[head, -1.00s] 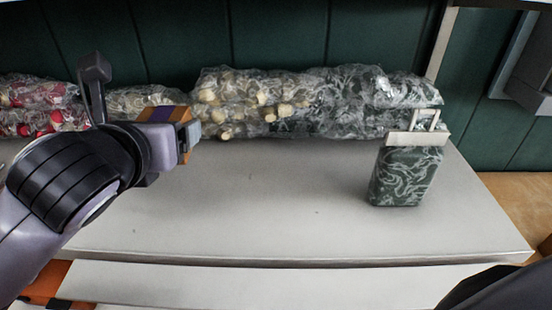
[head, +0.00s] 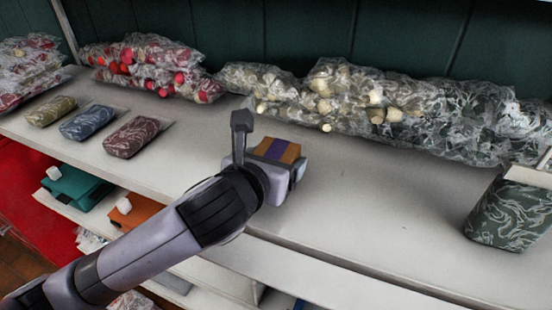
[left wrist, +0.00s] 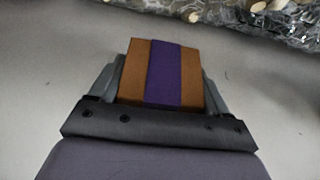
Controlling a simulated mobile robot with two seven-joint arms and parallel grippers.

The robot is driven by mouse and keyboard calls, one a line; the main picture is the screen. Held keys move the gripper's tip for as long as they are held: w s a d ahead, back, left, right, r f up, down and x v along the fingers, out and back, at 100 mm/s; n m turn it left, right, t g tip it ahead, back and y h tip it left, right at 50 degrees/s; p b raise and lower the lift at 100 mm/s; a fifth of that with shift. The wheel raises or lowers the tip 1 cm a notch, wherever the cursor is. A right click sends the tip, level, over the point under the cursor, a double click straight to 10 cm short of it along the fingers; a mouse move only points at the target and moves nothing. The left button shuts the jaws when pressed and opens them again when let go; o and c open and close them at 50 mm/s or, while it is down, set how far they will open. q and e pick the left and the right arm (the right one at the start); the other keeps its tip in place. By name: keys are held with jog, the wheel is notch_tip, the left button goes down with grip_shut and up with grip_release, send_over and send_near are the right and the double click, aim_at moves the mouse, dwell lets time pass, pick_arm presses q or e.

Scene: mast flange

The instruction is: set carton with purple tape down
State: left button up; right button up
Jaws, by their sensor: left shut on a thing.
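The carton with purple tape (head: 278,150) is a small orange-brown box with a purple band across its top. My left gripper (head: 285,165) is shut on it, over the white shelf (head: 350,210). In the left wrist view the carton (left wrist: 163,75) sits between the two grey fingers of the left gripper (left wrist: 160,85), with its purple stripe running lengthwise. I cannot tell whether its underside touches the shelf. My right gripper does not show.
Clear bags with cream pieces (head: 330,90) and red pieces (head: 150,65) line the back. A dark green patterned bag (head: 505,212) stands at right. Several small patterned packs, including a blue one (head: 87,122), lie at left. Bare shelf lies right of the carton.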

pick_arm(q)
jog(key=shift+f, duration=0.1)
jog(key=o, duration=1.2)
jog(key=shift+s, duration=0.15)
jog(key=v, duration=1.1)
jog(key=shift+s+a+r, duration=0.2)
jog(key=shift+s+r, duration=0.05)
jog(key=shift+s, duration=0.1)
